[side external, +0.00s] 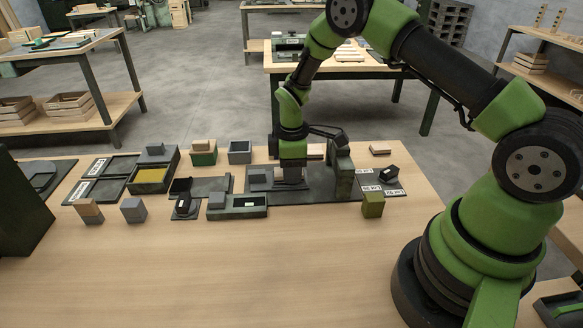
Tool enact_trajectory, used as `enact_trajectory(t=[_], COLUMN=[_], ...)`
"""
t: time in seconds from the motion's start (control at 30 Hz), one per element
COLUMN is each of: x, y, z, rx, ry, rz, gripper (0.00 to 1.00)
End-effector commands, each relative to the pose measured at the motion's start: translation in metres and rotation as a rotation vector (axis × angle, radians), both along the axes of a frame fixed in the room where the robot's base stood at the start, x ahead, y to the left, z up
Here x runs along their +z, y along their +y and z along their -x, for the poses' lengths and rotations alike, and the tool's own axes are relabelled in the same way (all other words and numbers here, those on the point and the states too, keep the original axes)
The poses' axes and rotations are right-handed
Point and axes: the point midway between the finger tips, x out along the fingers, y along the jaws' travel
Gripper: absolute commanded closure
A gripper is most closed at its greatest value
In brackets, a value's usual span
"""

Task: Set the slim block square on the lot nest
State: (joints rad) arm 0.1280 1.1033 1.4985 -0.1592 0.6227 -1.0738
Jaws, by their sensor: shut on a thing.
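My gripper (292,166) points straight down over the dark plate in the middle of the bench. It is shut on a small grey-brown block, apparently the slim block (292,175), whose lower part shows under the fingers. The block is low over a shallow dark recess (258,180), which looks like the lot nest. The gripper hides much of both. I cannot tell whether the block touches the nest or is square to it.
A dark upright bracket (342,172) stands just right of the gripper. White label cards (370,188) lie further right, by an olive block (372,205). Dark trays (108,166) and several small blocks stand to the left. The front of the wooden bench (230,270) is clear.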

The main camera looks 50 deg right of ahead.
Motion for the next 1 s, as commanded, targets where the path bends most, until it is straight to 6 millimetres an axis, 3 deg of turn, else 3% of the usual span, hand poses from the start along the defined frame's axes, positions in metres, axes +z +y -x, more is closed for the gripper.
enact_trajectory(t=[0.27,0.3,0.43,0.73,1.0], x=[-0.001,-0.001,-0.001,0.0,0.019], y=[0.0,0.0,0.0,0.0,0.0], z=[0.0,0.0,0.0,0.0,0.0], rx=[0.0,0.0,0.0,0.0,-0.001], ry=[0.0,0.0,0.0,0.0,-0.003], rz=[0.0,0.0,0.0,0.0,0.0], gripper=[0.87,0.63,0.35,0.35,0.35])
